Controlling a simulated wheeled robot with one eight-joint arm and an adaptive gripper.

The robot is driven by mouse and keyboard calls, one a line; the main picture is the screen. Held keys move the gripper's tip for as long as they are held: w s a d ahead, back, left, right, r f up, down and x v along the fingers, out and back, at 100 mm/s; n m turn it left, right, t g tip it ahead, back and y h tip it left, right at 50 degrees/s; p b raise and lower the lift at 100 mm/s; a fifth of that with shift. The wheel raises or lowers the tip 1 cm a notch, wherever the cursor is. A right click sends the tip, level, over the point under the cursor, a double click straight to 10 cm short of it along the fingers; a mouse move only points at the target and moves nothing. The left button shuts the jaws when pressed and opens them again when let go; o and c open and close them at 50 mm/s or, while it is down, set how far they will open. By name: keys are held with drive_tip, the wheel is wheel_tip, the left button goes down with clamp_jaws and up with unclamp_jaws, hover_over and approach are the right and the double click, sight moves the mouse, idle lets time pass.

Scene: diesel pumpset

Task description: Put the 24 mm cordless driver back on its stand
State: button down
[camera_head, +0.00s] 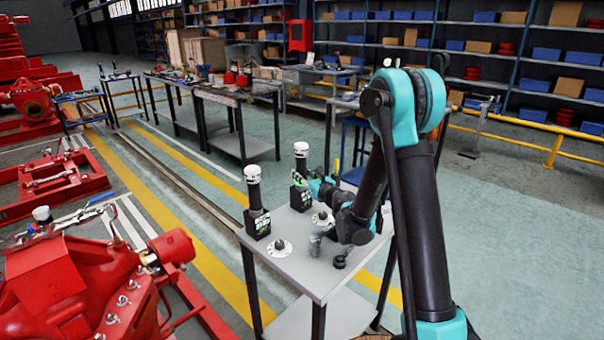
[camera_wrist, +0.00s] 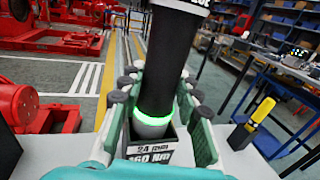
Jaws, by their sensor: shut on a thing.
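The 24 mm cordless driver (camera_wrist: 157,80) is black, with a lit green ring low on its body. It stands nearly upright between the fingers of my gripper (camera_wrist: 158,86), which is shut on it. Its grey lower end meets the open top of a dark stand (camera_wrist: 150,150) labelled "24 mm" and "160 Nm"; how deep it sits is hidden. In the head view the driver (camera_head: 301,163) has a white top and rises over its stand (camera_head: 299,196), with my gripper (camera_head: 313,188) at its right.
A second black driver (camera_head: 254,190) with a white top stands in its labelled stand (camera_head: 258,223) at the table's left. White flanged discs (camera_head: 279,248) and small dark parts (camera_head: 340,261) lie on the grey table (camera_head: 318,283). A yellow-and-black object (camera_wrist: 252,122) stands to the right.

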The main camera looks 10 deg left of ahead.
sight(305, 152)
drive_tip(key=shift+f, duration=0.45)
drive_tip(key=c, duration=1)
unclamp_jaws()
drive_tip(key=shift+r, duration=5)
